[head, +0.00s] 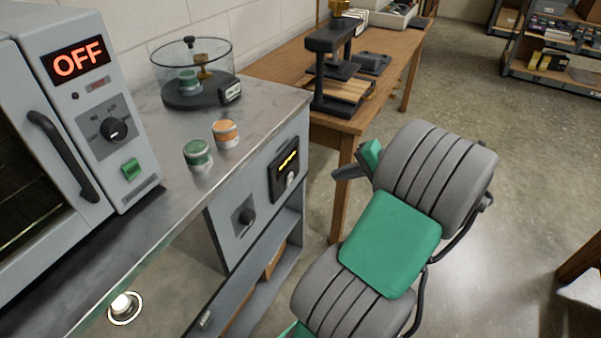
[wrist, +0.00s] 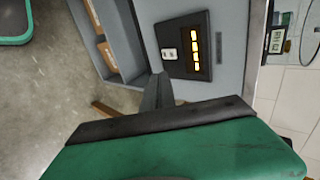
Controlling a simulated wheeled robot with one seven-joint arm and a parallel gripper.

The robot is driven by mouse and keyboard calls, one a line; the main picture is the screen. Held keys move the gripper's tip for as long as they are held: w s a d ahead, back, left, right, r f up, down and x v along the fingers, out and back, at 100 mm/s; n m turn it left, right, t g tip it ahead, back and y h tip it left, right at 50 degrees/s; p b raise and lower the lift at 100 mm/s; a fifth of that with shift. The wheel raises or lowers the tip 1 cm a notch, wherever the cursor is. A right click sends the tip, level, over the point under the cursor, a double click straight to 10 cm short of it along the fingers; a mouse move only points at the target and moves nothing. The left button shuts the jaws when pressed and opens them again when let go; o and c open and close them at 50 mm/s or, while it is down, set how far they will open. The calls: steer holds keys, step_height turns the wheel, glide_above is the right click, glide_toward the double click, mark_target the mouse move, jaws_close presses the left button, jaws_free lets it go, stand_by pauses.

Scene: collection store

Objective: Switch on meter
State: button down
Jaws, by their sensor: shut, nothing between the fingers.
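The meter (head: 284,170) is a black panel on the grey cabinet front, below the bench top. Its display glows yellow, with characters too small to read in the head view. A small pale switch sits below the display. In the wrist view the meter (wrist: 198,64) shows turned sideways, with yellow marks lit and the pale switch to their left; I cannot tell the switch's position. My gripper (head: 338,175) is to the right of the meter, apart from it. In the wrist view its dark fingers (wrist: 158,82) are shut and empty, pointing towards the panel near its lower edge.
A dark knob (head: 246,217) is on the cabinet left of the meter. An oven (head: 92,120) reading OFF, a green tin (head: 198,155), an orange tin (head: 226,133) and a glass-walled balance (head: 190,92) stand on the bench. A wooden table (head: 285,66) stands beyond.

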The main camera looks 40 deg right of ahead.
mark_target(291, 177)
steer(key=b+x, duration=0.1)
steer(key=x, duration=0.3)
steer(key=r+b+x, duration=0.1)
steer(key=x, duration=0.3)
steer(key=w+b+x, duration=0.1)
steer(key=x, duration=0.3)
steer(key=shift+a+r+b, duration=0.15)
steer(key=shift+a+b, duration=0.05)
steer(key=shift+b, duration=0.15)
steer(key=shift+w+a+r, duration=0.15)
steer(key=shift+w+r, duration=0.05)
steer(key=shift+w, duration=0.4)
